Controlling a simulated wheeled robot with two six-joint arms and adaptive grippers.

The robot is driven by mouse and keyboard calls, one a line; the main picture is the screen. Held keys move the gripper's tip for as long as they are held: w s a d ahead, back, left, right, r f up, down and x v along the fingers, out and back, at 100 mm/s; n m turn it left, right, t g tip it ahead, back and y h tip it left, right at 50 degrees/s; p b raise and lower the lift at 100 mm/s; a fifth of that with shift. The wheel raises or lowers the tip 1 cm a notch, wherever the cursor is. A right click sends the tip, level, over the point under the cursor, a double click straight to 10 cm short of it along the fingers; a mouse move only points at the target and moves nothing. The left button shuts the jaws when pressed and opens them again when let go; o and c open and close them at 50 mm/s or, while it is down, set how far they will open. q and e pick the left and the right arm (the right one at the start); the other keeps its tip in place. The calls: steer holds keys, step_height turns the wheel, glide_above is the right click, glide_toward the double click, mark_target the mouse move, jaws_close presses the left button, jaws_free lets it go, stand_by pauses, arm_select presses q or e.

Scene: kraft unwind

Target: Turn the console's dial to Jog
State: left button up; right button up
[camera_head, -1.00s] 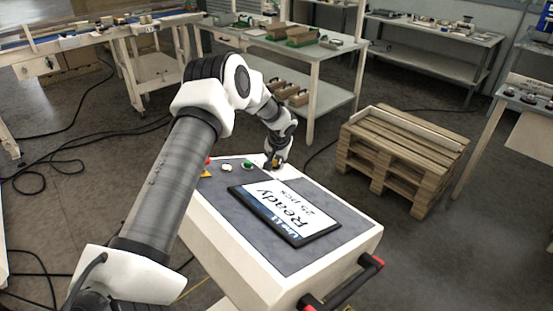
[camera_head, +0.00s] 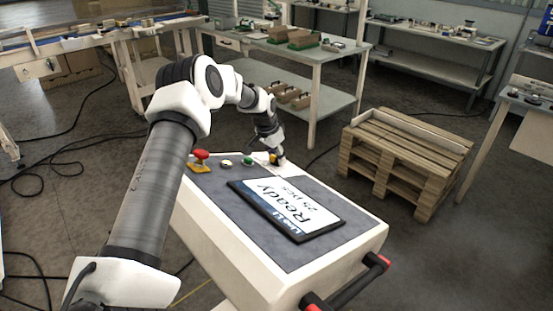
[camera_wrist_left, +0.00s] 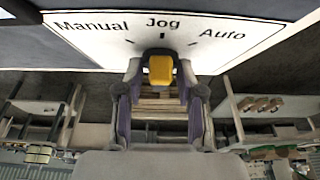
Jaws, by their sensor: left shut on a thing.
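The console (camera_head: 350,240) has a sloping grey top with a screen (camera_head: 285,208) reading "Ready". The dial (camera_wrist_left: 160,71) is a yellow knob on a black base below a white label plate (camera_wrist_left: 215,52) marked Manual, Jog and Auto. In the left wrist view the knob stands in line with the Jog mark. My left gripper (camera_head: 275,160) is at the dial on the console's far edge. Its fingers are on both sides of the knob, shut on it. In the head view the gripper partly hides the dial. My right gripper is not in view.
A red mushroom button (camera_head: 201,155), a pale button (camera_head: 226,164) and a green button (camera_head: 247,160) sit in a row left of the dial. A wooden pallet stack (camera_head: 405,160) stands behind the console at the right. A workbench (camera_head: 300,50) is beyond.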

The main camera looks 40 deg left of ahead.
arm_select(q)
steer(key=o, duration=0.8)
steer(key=v, duration=1.2)
